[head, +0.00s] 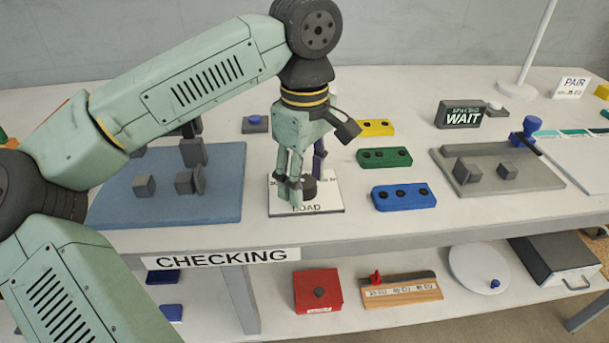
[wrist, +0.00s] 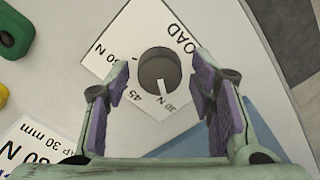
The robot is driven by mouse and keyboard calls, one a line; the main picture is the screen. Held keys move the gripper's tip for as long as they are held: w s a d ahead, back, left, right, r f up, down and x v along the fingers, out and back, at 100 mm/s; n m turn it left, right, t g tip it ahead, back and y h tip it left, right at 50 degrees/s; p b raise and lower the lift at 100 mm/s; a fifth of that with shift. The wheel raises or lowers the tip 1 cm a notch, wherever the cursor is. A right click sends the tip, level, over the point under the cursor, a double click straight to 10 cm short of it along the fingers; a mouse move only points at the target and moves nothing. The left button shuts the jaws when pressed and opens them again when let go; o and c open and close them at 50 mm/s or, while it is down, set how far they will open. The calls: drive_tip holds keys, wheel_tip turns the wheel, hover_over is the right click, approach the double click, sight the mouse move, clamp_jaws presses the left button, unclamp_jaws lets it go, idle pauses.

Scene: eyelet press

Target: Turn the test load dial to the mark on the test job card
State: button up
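The test load dial is a dark grey round knob (wrist: 158,67) on a white plate (wrist: 116,29) lettered LOAD. Its white pointer line faces down in the wrist view, close to the 30 N mark, with 45 to its left. Another N mark sits further round at upper left. In the head view the dial (head: 309,186) is partly covered by my fingers. My gripper (head: 306,184) is open, its purple-padded fingers (wrist: 162,76) on either side of the dial, with gaps showing. A white card (wrist: 35,140) at lower left reads "AP 30 mm" and an N value I cannot read surely; its edge is cut off.
A blue mat (head: 225,207) with grey blocks lies left of the plate. Yellow (head: 374,127), green (head: 384,158) and blue (head: 403,196) blocks stand to the right.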

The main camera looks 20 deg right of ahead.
sight(304, 181)
drive_tip(key=shift+o, duration=0.2)
wheel_tip(304, 181, up, 12)
idle(0.6)
idle(0.3)
